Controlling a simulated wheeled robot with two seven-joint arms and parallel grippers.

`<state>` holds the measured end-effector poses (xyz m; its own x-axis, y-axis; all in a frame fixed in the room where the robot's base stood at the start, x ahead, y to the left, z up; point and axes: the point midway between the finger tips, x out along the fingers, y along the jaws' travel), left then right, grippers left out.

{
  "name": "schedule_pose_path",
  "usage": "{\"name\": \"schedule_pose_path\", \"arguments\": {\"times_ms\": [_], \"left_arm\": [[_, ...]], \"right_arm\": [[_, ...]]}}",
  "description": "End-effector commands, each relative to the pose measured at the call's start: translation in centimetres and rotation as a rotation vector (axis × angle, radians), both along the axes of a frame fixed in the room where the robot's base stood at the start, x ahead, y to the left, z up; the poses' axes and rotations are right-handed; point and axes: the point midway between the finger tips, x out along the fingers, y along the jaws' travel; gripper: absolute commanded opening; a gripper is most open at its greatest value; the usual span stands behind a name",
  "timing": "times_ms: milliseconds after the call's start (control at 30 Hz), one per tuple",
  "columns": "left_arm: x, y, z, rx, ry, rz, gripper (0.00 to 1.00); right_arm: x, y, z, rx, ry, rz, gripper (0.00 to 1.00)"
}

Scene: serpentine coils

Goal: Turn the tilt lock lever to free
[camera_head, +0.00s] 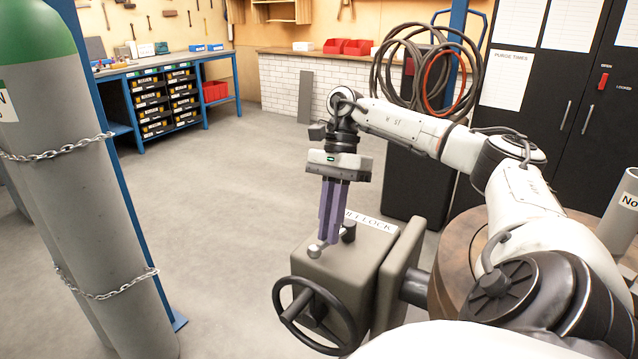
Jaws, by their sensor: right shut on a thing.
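The tilt lock lever (316,250) is on top of a grey-brown box (338,268), which carries a handwheel (314,310) on its front. A rounded light knob of the lever shows just below my fingertips, and a dark round post (349,231) stands to its right. A white label (371,221) on the box top is partly covered by the fingers, with "LOCK" readable. My right gripper (326,238) comes from above, its purple fingers pointing down and shut on the lever. The fingers hide part of the lever. My left gripper is not in view.
Gas cylinders (85,190) with chains stand at the left. A round brown table (462,262) is beside the box on the right. Dark cabinets (540,120), hoses (425,70) and a workbench (165,72) are behind. The floor (225,170) between is clear.

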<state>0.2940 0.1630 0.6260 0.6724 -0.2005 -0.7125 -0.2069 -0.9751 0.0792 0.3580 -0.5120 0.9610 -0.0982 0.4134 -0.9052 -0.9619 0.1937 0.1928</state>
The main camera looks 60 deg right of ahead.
Motion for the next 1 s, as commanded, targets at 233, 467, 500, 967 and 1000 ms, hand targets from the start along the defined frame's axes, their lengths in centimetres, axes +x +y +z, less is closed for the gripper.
{"name": "schedule_pose_path", "arguments": {"times_ms": [233,467,500,967,1000], "left_arm": [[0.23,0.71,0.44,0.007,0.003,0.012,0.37],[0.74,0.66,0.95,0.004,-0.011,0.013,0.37],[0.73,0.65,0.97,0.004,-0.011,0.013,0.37],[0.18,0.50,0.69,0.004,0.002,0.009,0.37],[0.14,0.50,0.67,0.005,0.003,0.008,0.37]], "right_arm": [[-0.66,0.24,0.15,0.000,0.006,0.132,0.00],[-0.94,0.24,0.05,-0.004,0.006,0.187,0.00],[-0.97,0.23,0.03,-0.004,0.006,0.193,0.00],[-1.05,0.19,-0.03,-0.006,0.006,0.200,0.14],[-1.05,0.20,-0.04,-0.005,0.006,0.200,0.21]]}}
